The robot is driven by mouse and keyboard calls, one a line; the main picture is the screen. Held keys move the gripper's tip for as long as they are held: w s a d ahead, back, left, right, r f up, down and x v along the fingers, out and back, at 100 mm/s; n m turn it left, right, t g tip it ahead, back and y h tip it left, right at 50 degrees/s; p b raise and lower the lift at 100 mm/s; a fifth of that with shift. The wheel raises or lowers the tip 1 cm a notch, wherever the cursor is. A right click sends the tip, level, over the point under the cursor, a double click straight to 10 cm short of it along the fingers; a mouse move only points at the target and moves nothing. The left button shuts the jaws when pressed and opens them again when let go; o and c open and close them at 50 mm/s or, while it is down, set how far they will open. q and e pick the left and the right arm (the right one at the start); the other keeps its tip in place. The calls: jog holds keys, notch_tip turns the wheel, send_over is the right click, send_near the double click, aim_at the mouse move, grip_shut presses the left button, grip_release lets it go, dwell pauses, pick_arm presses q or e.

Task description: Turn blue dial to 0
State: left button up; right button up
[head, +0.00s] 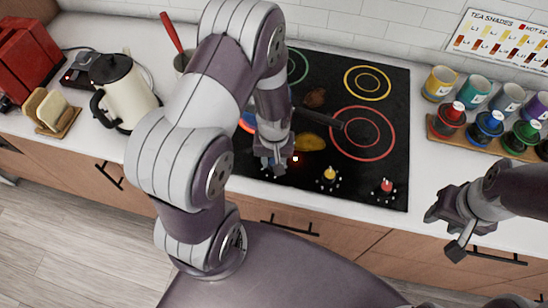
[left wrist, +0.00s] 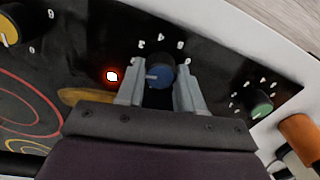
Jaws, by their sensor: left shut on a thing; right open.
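The blue dial (left wrist: 160,73) is on the black cooktop, between the two fingers of my left gripper (left wrist: 160,92) in the left wrist view. The fingers are closed on its sides. A white mark on the dial points to the left in that view; pale numerals arc around its far side, too small to read surely. A red light (left wrist: 112,76) glows beside it. My right gripper (head: 450,225) is open and empty beyond the counter's front edge.
A green dial (left wrist: 262,106) and a yellow dial (left wrist: 9,27) flank the blue one. A red dial (head: 387,187) is farther right. Jars stand on a rack (head: 470,142) at right.

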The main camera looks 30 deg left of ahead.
pick_arm(q)
jog(key=shift+r+n, duration=0.1)
jog(key=shift+n, duration=0.2)
jog(key=n, duration=0.3)
jog(key=shift+p, duration=0.4)
jog(key=n, duration=0.4)
jog(key=shift+p, duration=0.4)
jog(key=n, duration=0.4)
jog(key=shift+n+p, duration=0.35)
jog(key=shift+n, duration=1.75)
jog(key=o, duration=0.8)
jog(key=shift+o, duration=1.2)
